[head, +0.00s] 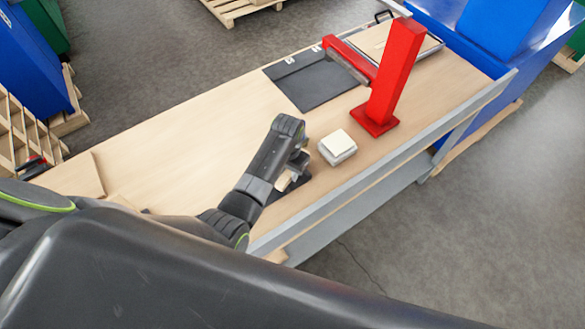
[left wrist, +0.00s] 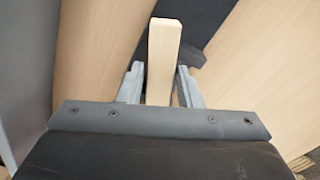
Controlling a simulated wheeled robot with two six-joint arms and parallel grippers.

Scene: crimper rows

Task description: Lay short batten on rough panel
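My left gripper (head: 295,171) is low over the near part of the bench. In the left wrist view its two fingers (left wrist: 162,84) stand on either side of a pale wooden short batten (left wrist: 163,50), close against it, and look shut on it. The batten (head: 284,181) shows only partly in the head view, behind the gripper. A dark flat patch (head: 296,181) lies below the gripper. A dark flat panel (head: 318,83) with pale tags lies farther back; I cannot tell whether it is the rough panel. My right gripper is not in view.
A white block (head: 337,146) stands on the bench (head: 190,129) just right of the gripper. A red post (head: 395,75) with a red arm rises behind it. A framed pale board (head: 372,39) lies at the back. A grey rail (head: 370,172) edges the right side. The bench left of the gripper is clear.

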